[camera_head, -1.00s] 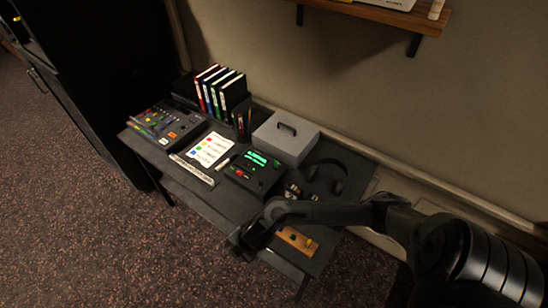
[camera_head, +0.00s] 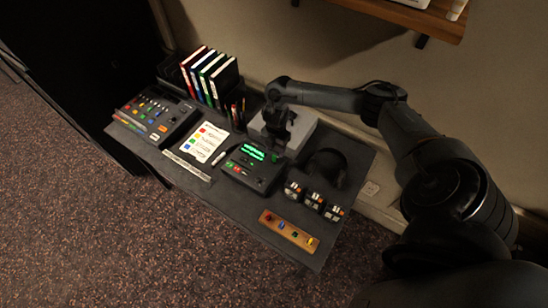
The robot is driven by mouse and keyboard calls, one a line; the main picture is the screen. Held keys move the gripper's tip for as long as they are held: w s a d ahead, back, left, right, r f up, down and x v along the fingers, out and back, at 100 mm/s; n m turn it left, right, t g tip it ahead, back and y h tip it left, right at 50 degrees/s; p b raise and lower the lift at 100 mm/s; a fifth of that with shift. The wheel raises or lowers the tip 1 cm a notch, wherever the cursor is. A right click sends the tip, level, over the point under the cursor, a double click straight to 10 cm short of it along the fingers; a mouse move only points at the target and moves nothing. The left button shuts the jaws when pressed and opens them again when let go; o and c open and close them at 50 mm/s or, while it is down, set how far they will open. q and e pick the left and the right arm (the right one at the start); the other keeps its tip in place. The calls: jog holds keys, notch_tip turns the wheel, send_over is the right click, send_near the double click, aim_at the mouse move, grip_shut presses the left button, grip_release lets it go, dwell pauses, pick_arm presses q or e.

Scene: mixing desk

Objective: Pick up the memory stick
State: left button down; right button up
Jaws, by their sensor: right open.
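A wooden strip (camera_head: 274,220) lies near the front right of the desk and carries several small coloured pieces, among them a red one (camera_head: 269,217), a blue one (camera_head: 281,226) and a yellow one (camera_head: 309,241). They may be memory sticks, but they are too small to tell. My right gripper (camera_head: 274,148) is open and empty. It is over the grey cash box (camera_head: 302,134), behind and apart from the wooden strip, and hides part of the box. My left gripper is not in view.
On the desk (camera_head: 230,205) stand a mixer (camera_head: 157,118), upright binders (camera_head: 208,77), a pen cup, a colour-marked sheet (camera_head: 203,142), a device with a green display (camera_head: 252,168), headphones (camera_head: 328,168) and small black boxes (camera_head: 314,201). A shelf (camera_head: 410,17) hangs above.

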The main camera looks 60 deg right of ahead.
aim_at(274, 156)
jog(key=shift+w+f, duration=0.15)
jog(key=shift+f, duration=1.35)
jog(key=shift+w+f, duration=0.15)
jog(key=shift+f, duration=1.3)
grip_shut()
